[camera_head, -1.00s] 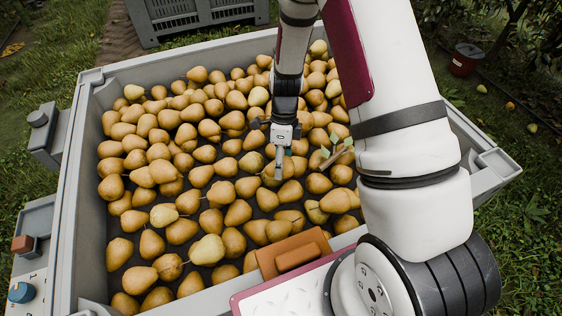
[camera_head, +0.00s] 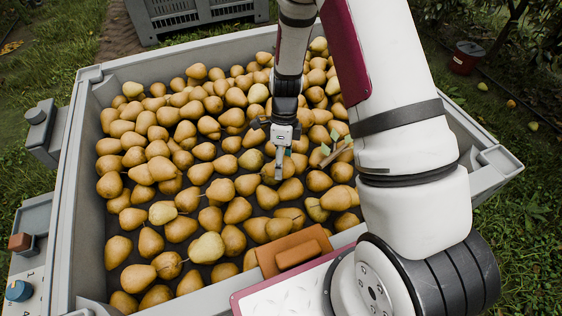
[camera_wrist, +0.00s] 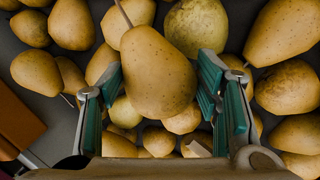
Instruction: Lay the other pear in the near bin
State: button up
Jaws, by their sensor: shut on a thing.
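The near bin (camera_head: 178,60) is a large grey crate holding many yellow-brown pears. My gripper (camera_head: 279,168) is down among the pears, right of the bin's middle. In the wrist view my gripper (camera_wrist: 162,92) has its teal-padded fingers on both sides of a brown-yellow pear (camera_wrist: 158,72), shut on it. The pear's stem points up and left in that view. Other pears lie close around and below it. In the head view the held pear is hard to tell from its neighbours.
A leafy twig (camera_head: 337,153) lies on the pears right of my gripper. An orange-brown block (camera_head: 294,254) is at the bin's near edge. Dark floor shows between pears at the front left. A second grey crate (camera_head: 190,14) stands behind, and a red bucket (camera_head: 466,60) at the right.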

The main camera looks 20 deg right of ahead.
jog(key=o, duration=1.4)
jog(key=v, duration=1.2)
jog(key=shift+s, duration=0.1)
